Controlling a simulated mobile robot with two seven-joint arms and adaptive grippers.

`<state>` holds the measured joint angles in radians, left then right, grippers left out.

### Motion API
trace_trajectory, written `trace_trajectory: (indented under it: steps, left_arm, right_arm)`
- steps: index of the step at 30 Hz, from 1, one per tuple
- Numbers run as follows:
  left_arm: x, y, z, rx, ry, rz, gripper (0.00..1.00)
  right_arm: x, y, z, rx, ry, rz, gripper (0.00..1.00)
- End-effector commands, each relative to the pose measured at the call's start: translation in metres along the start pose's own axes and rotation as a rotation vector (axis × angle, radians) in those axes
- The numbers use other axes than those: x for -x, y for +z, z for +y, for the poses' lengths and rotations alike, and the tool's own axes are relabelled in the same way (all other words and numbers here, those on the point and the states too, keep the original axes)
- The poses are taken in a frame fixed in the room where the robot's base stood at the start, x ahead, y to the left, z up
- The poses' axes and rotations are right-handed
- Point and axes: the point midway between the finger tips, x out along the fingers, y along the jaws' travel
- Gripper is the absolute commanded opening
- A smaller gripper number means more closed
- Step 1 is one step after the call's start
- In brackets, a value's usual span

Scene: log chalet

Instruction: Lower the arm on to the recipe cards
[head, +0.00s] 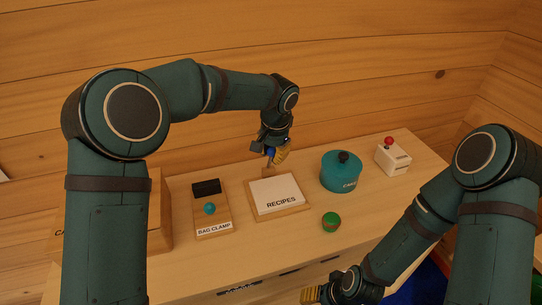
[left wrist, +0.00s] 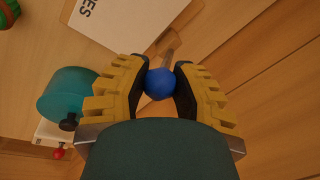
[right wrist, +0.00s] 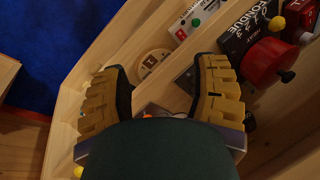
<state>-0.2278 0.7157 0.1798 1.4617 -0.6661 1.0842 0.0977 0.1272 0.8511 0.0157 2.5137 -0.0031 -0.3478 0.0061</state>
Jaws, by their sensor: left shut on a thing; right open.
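The recipe cards (head: 277,194) are a white stack marked RECIPES on a wooden base (head: 296,208) on the counter. They also show at the top of the left wrist view (left wrist: 128,18). The arm ends in a blue ball (head: 271,153), raised behind the cards' back edge; part of its thin stem (left wrist: 170,52) shows in the left wrist view. My left gripper (head: 277,154) is shut on the blue ball, with a yellow finger on each side (left wrist: 163,72). My right gripper (head: 312,294) is low before the counter, open and empty (right wrist: 160,68).
A bag clamp (head: 212,212) stands left of the cards. A teal pot (head: 341,172), a green-topped jar (head: 331,222) and a white box with a red knob (head: 392,157) are right. Beneath my right gripper are a wooden disc (right wrist: 152,62), a red pot (right wrist: 268,60) and boxes.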

Motion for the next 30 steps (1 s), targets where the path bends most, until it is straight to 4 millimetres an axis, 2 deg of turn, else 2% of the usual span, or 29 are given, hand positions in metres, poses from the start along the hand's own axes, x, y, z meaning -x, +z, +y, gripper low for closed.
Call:
trace_trajectory:
  steps: [1, 3, 10, 21, 30]
  left_arm:
    - [-0.007, 0.003, 0.005, -0.003, -0.028, 0.019, 0.00]
    - [-0.009, 0.005, 0.009, -0.002, -0.068, 0.045, 0.00]
    - [-0.013, 0.013, 0.021, -0.001, -0.194, 0.128, 0.00]
    - [-0.019, 0.021, 0.033, 0.005, -0.352, 0.231, 0.00]
    - [-0.022, 0.023, 0.035, 0.010, -0.397, 0.260, 0.00]
  right_arm:
    - [-0.016, 0.000, 0.006, 0.001, 0.000, 0.003, 0.61]
    - [-0.028, -0.002, 0.011, 0.001, 0.001, 0.011, 0.61]
    - [-0.055, -0.006, 0.021, 0.004, 0.002, 0.027, 0.61]
    - [-0.059, -0.008, 0.022, 0.004, 0.002, 0.032, 0.61]
    - [-0.059, -0.008, 0.022, 0.004, 0.002, 0.032, 0.61]
